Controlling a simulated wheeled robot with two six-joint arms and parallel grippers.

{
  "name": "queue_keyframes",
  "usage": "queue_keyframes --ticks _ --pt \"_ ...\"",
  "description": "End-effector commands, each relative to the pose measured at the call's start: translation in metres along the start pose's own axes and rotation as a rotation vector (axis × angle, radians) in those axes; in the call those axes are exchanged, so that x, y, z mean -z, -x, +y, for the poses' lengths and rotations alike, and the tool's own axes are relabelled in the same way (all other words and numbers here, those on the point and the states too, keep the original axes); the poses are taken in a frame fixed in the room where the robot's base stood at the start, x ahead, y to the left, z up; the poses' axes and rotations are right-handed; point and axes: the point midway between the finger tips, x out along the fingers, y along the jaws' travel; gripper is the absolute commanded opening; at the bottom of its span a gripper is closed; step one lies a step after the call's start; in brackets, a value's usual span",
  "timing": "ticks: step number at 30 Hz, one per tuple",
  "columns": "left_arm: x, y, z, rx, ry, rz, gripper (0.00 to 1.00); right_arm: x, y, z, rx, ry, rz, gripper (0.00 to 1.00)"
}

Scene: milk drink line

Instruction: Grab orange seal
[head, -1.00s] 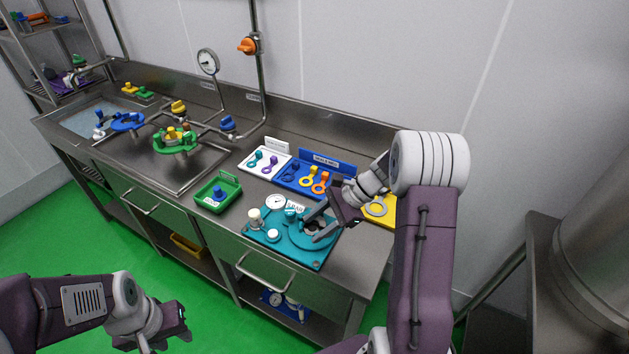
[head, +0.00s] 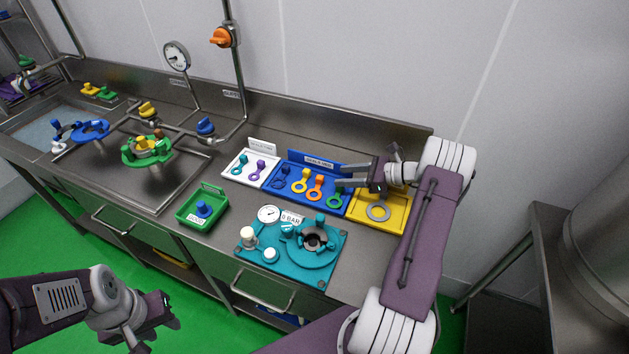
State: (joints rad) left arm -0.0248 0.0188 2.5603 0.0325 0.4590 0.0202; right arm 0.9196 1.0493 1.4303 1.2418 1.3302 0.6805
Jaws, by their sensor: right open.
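The orange seal (head: 316,189) lies in the blue tray (head: 292,158) on the steel counter, between a yellow seal (head: 301,182) and a green seal (head: 335,200). It is a ring with a tab and is fully apart from any gripper. My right gripper (head: 340,176) is open and empty, its fingers pointing left over the right part of the blue tray, just right of the orange seal and above the green one. My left gripper (head: 168,308) hangs low at the lower left, in front of the counter; its jaw opening is not clear.
A dark blue seal (head: 281,178) is at the tray's left. A white tray (head: 234,177) with teal and purple seals stands left of it. A yellow tray (head: 397,218) with a grey ring is at right. A teal fixture plate (head: 323,279) and green box (head: 187,222) stand in front.

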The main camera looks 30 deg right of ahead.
Motion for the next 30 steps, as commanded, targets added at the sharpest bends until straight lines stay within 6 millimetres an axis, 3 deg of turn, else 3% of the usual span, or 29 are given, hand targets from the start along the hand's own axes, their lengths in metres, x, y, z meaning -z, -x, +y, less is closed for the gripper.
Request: queue_keyframes --ticks 4,10,16,25,30 --pt "0.000 0.004 0.000 0.000 0.000 0.000 0.36 -0.001 -0.025 0.002 -0.006 -0.001 0.001 0.45" --pt "0.001 0.006 0.000 0.000 0.000 0.000 0.36 -0.002 -0.040 0.003 -0.005 0.001 0.001 0.45" --pt "0.001 0.011 0.000 0.000 0.000 0.000 0.36 -0.003 -0.076 0.006 -0.006 0.001 0.003 0.45" --pt "0.001 0.011 0.000 0.000 0.000 0.000 0.36 -0.003 -0.084 0.005 -0.002 0.002 0.002 0.45" --pt "0.001 0.011 0.000 0.000 0.000 0.000 0.36 -0.003 -0.084 0.005 -0.002 0.001 0.002 0.00"
